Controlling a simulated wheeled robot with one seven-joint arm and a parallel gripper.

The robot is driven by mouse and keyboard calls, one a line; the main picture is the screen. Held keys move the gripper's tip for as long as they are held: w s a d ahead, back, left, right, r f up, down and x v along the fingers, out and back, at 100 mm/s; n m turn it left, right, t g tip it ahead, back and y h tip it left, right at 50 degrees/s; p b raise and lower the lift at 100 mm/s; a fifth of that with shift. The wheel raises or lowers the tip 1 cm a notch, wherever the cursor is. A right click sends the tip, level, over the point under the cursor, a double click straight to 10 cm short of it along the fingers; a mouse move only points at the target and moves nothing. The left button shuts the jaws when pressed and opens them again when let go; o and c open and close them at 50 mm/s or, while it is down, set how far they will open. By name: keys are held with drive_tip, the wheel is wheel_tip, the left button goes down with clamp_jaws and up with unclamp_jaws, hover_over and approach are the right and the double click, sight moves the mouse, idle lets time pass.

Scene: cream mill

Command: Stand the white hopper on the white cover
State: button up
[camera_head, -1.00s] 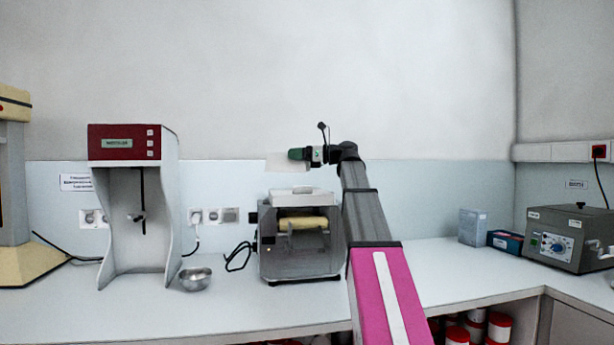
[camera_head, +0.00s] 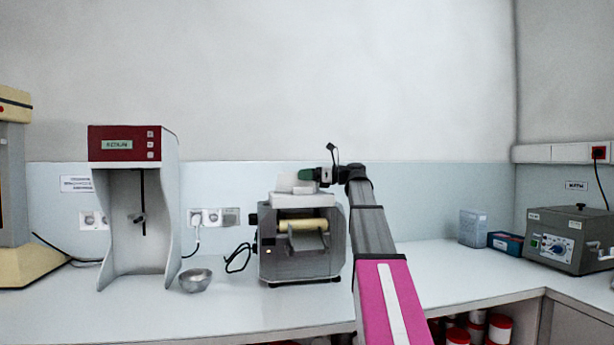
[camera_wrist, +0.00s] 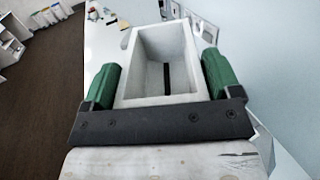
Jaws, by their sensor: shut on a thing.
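The white hopper (camera_head: 287,182) is an open-topped box with a dark slot in its floor, seen from above in the wrist view (camera_wrist: 165,75). My gripper (camera_head: 308,176) is shut on it, with the green fingers (camera_wrist: 160,80) on its two opposite sides. The white cover (camera_head: 290,201) lies on top of the grey mill (camera_head: 300,258). The hopper is upright over the cover, its lower edge at or just above the cover's top. I cannot tell whether they touch. My gripper hides the hopper's right part in the head view.
A metal bowl (camera_head: 195,280) and a red-topped instrument (camera_head: 125,144) stand left of the mill. A clear box (camera_head: 472,228), a blue box (camera_head: 506,242) and a grey device (camera_head: 570,238) stand to the right. The counter (camera_head: 240,312) in front is clear.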

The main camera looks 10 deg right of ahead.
drive_tip(key=shift+f, duration=0.1)
drive_tip(key=o, duration=0.8)
drive_tip(key=shift+d, duration=0.15)
drive_tip(key=v, duration=1.1)
drive_tip(key=shift+s+d, duration=0.2)
drive_tip(key=shift+d, duration=0.1)
